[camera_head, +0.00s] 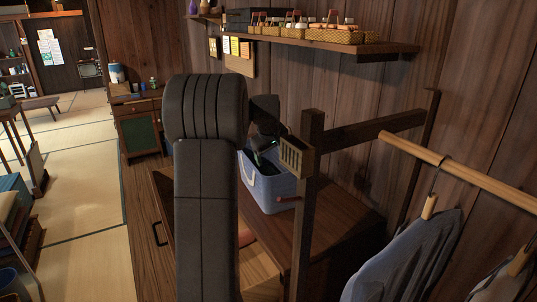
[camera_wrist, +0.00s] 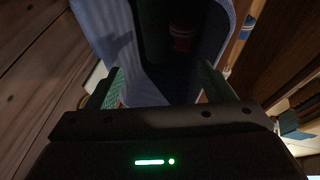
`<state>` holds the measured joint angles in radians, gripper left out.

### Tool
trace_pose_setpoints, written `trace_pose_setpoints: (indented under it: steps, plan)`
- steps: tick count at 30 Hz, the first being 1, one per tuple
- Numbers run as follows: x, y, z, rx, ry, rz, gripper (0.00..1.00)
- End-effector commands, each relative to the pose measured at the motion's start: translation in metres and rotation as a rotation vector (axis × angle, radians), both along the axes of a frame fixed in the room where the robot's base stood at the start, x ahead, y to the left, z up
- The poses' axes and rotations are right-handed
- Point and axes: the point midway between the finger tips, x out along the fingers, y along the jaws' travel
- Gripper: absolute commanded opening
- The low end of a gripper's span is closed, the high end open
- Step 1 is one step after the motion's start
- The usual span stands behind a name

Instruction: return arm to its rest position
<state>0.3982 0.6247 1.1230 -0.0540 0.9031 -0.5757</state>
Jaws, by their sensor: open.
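My arm (camera_head: 205,200) rises through the middle of the head view and bends at the top. My gripper (camera_head: 256,160) is partly hidden behind it, at the opening of a blue bin (camera_head: 278,192). In the wrist view my gripper (camera_wrist: 160,80) is open, with its two green-padded fingers spread apart. Nothing is seen held between them. The blue bin also shows in the wrist view (camera_wrist: 105,25), close in front of the fingers. A dim reddish object (camera_wrist: 181,36) shows in its dark inside. I cannot tell whether the fingers touch the bin.
The bin stands on a wooden cabinet (camera_head: 345,222) against the plank wall. A wooden post (camera_head: 306,200) stands close to its right, with a hanging rail (camera_head: 470,175) and blue clothes (camera_head: 410,265). A shelf (camera_head: 340,45) with baskets is above. Tatami floor (camera_head: 85,205) is open at left.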

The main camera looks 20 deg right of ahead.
Motion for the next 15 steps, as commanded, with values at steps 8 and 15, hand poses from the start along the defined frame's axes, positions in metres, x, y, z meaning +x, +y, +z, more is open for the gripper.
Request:
trace_pose_setpoints:
  steps: [8, 15]
  plan:
    - [0.009, -0.005, -0.019, 0.001, 0.003, 0.0, 0.75]
    - [0.027, -0.015, -0.056, 0.001, 0.004, 0.0, 0.75]
